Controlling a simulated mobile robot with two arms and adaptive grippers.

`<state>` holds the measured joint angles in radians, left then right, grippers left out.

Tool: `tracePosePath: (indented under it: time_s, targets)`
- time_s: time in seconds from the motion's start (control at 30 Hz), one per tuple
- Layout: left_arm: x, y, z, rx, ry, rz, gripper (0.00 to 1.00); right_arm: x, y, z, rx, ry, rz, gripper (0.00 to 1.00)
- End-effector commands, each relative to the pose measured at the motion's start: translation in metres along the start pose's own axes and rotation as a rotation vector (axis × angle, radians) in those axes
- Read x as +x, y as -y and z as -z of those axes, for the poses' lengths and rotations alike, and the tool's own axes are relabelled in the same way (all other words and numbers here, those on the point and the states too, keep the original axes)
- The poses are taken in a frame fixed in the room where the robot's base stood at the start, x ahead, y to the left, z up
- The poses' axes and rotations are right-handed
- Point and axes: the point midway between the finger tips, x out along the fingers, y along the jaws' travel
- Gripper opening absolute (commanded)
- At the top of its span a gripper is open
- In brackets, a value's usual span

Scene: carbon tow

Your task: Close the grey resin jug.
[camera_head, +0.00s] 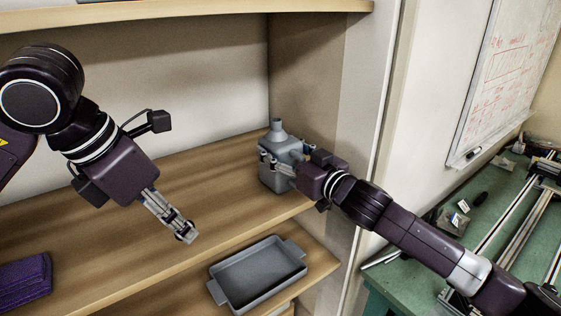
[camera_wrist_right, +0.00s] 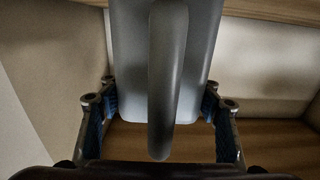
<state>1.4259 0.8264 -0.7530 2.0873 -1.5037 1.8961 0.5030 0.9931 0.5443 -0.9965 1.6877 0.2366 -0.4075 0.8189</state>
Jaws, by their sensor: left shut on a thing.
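The grey resin jug (camera_head: 279,172) stands upright on the upper wooden shelf, near the right side wall. Its narrow neck (camera_head: 277,127) points up; I see no cap on it. My right gripper (camera_head: 277,165) is around the jug's body from the front right. My left gripper (camera_head: 184,234) is shut on a small cap-like piece, mostly hidden by the fingertips, in front and to the left of the jug.
A grey tray (camera_head: 258,272) with two lugs sits on the lower shelf. Folded purple cloth (camera_head: 22,281) lies at the lower left. A higher shelf board (camera_head: 190,13) runs above. The upper shelf left of the jug is clear. A green workbench (camera_head: 478,212) stands at right.

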Motion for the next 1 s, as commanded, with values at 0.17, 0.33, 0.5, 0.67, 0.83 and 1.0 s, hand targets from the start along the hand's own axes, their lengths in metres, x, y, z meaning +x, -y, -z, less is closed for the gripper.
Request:
tracePosePath:
  time_s: [0.17,0.33,0.5,0.67,0.83,1.0]
  targets:
    - [0.0,0.0,0.0,0.0,0.0,0.0,0.17,0.0,0.0,0.0,0.0,0.0,0.0,0.36]
    - [0.0,0.0,0.0,0.0,0.0,0.0,0.17,0.0,0.0,0.0,0.0,0.0,0.0,0.18]
    - [0.0,0.0,0.0,0.0,0.0,0.0,0.17,0.0,0.0,0.003,-0.001,-0.005,0.001,0.14]
    - [0.0,0.0,0.0,0.0,0.0,0.0,0.17,0.0,0.0,0.005,-0.002,-0.006,0.001,0.14]
    - [0.002,0.0,0.001,0.0,0.0,0.0,0.17,0.0,0.0,0.018,-0.003,-0.009,0.001,0.14]
    - [0.006,0.0,0.003,0.0,0.0,0.0,0.17,0.0,0.0,0.049,-0.006,-0.012,0.001,0.14]
